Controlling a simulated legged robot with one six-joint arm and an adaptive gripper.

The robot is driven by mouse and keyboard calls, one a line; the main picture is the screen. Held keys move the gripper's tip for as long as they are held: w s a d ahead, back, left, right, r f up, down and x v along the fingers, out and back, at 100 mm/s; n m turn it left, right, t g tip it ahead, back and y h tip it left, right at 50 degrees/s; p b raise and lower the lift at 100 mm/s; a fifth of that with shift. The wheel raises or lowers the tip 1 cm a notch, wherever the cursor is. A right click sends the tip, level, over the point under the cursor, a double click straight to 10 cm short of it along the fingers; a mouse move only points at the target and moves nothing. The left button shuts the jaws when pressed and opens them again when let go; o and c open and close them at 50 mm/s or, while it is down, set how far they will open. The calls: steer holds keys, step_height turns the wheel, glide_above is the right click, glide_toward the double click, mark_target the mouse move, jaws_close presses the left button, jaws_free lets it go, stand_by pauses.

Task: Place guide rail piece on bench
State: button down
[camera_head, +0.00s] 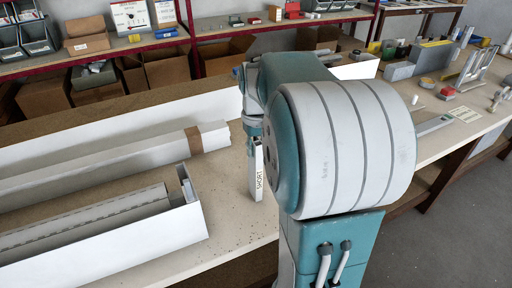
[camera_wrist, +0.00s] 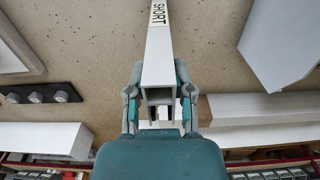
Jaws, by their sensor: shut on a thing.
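The guide rail piece, a narrow pale profile with a "SHORT" label (camera_head: 257,172), hangs roughly upright from my gripper (camera_head: 254,128) over the bench (camera_head: 222,178). Whether its lower end touches the bench top, I cannot tell. In the wrist view my gripper (camera_wrist: 160,103) is shut on the piece (camera_wrist: 158,62), one finger on each side of its hollow end. The piece extends away from the fingers over the speckled bench surface (camera_wrist: 95,45). My arm hides part of the bench in the head view.
A long white open box (camera_head: 110,235) with a slotted strip lies on the left of the bench, with a long wrapped profile (camera_head: 100,165) behind it. Grey fixtures and small parts (camera_head: 402,71) stand at the right. Bare bench shows around the piece.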

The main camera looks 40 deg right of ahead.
steer(key=shift+c, duration=2.4)
jaws_free()
steer(key=shift+f, duration=0.1)
step_height(320, 180, up, 12)
steer(key=shift+r, duration=0.15)
steer(key=s+a+f+n+t, duration=0.1)
steer(key=s+a+f, duration=0.3)
steer(key=a, duration=0.6)
steer(key=s+a+f+n+t, duration=0.1)
steer(key=s+a+f+t, duration=0.3)
steer(key=s+a, duration=0.5)
steer(key=shift+s+a+f+n+t, duration=0.2)
steer(key=shift+a+n+t, duration=0.1)
steer(key=shift+a, duration=0.5)
steer(key=shift+w, duration=0.1)
